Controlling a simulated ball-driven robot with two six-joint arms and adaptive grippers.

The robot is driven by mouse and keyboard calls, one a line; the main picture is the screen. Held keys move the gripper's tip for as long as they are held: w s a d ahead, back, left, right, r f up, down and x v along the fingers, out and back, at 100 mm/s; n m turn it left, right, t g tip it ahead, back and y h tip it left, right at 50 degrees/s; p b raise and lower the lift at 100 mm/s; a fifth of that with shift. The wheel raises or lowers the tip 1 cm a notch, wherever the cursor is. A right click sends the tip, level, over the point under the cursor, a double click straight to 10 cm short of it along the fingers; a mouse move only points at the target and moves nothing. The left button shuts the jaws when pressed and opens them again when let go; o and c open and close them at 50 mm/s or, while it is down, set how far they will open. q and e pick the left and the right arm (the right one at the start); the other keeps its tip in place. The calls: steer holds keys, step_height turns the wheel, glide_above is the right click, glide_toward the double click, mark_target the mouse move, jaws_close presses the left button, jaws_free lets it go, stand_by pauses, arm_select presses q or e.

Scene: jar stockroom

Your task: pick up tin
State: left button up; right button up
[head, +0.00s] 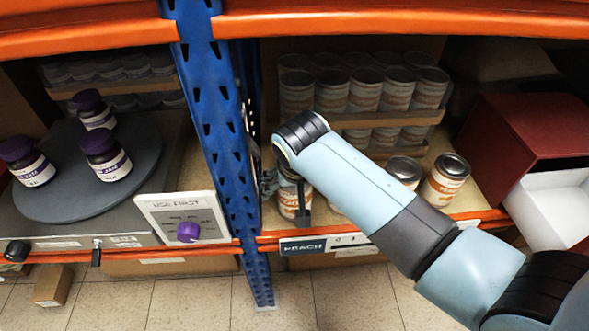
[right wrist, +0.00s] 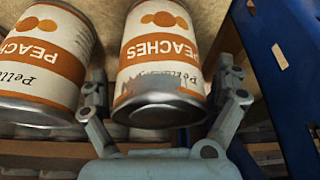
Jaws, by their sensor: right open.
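A peach tin (right wrist: 160,60) with a white and orange label and a greyish worn patch stands between the two fingers of my right gripper (right wrist: 162,82) in the right wrist view. The fingers are open, one on each side of it; I cannot tell whether they touch it. In the head view this tin (head: 289,198) is on the shelf beside the blue post, partly hidden by my right arm and gripper (head: 286,192). A second peach tin (right wrist: 42,55) stands close beside it in the right wrist view. My left gripper is not in view.
The blue post (head: 215,110) is close to the gripper. More tins (head: 446,180) stand on the right of the shelf, with stacked tins (head: 365,90) behind. A red box (head: 525,125) is at the right. Purple-lidded jars (head: 105,155) stand on a grey turntable (head: 60,200) at the left.

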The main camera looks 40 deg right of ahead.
steer(key=shift+w+d+f, duration=0.1)
steer(key=shift+w+f, duration=0.05)
steer(key=shift+f, duration=0.25)
steer(key=shift+c, duration=0.3)
steer(key=c, duration=1.4)
steer(key=shift+r, duration=0.1)
steer(key=shift+c, duration=0.2)
